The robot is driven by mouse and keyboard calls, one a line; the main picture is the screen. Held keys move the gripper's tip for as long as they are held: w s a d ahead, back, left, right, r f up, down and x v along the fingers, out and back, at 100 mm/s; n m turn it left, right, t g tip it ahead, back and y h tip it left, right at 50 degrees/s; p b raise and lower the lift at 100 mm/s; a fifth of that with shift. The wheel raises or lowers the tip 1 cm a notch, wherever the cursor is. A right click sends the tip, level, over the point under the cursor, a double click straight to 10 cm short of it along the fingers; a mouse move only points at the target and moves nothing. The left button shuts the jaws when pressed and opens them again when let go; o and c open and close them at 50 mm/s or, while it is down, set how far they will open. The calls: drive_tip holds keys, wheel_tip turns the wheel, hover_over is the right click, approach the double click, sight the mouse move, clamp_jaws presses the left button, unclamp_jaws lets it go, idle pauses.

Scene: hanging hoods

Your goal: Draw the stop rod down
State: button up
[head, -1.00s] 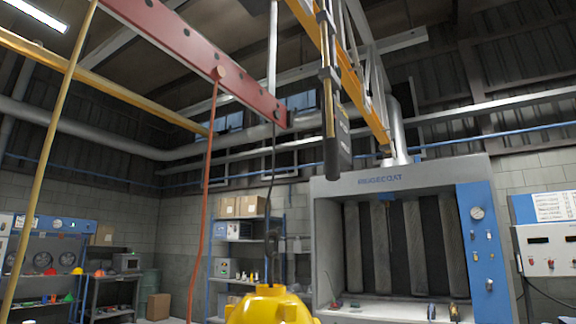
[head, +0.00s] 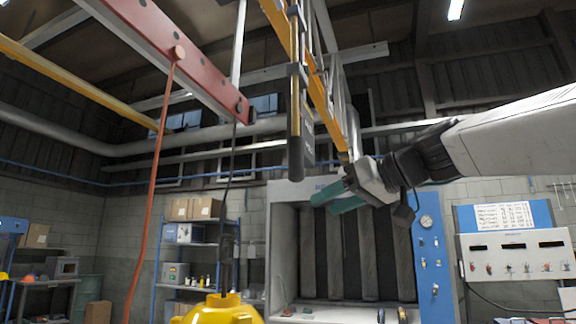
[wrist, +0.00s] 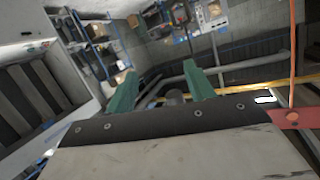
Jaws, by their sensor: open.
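A rod hangs beside the yellow overhead beam, with a long dark cylindrical grip (head: 296,145) at its lower end; I take this for the stop rod. My gripper (head: 334,200) has green fingers and shows in the head view to the right of the grip and a little below it, apart from it in the picture. In the wrist view my gripper (wrist: 162,90) is open and empty, its two green fingers spread. A dark round end (wrist: 175,96) shows between the fingers, beyond them; it may be the rod's grip. Depth between fingers and rod is unclear.
A red beam (head: 165,45) carries an orange-red cord (head: 151,185) and a dark cord. A yellow object (head: 217,310) hangs or stands below. The grey hood (head: 283,230) and a control panel (head: 516,255) stand behind. Open air surrounds the rod's lower end.

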sight(290, 159)
drive_tip(key=w+a+r+n+t+y, duration=0.1)
drive_tip(key=w+a+r+n+y, duration=0.15)
drive_tip(key=r, duration=0.85)
drive_tip(key=shift+y, duration=0.35)
drive_tip(key=x, duration=0.7)
drive_tip(key=shift+w+a+f, duration=0.1)
drive_tip(key=shift+w, duration=0.25)
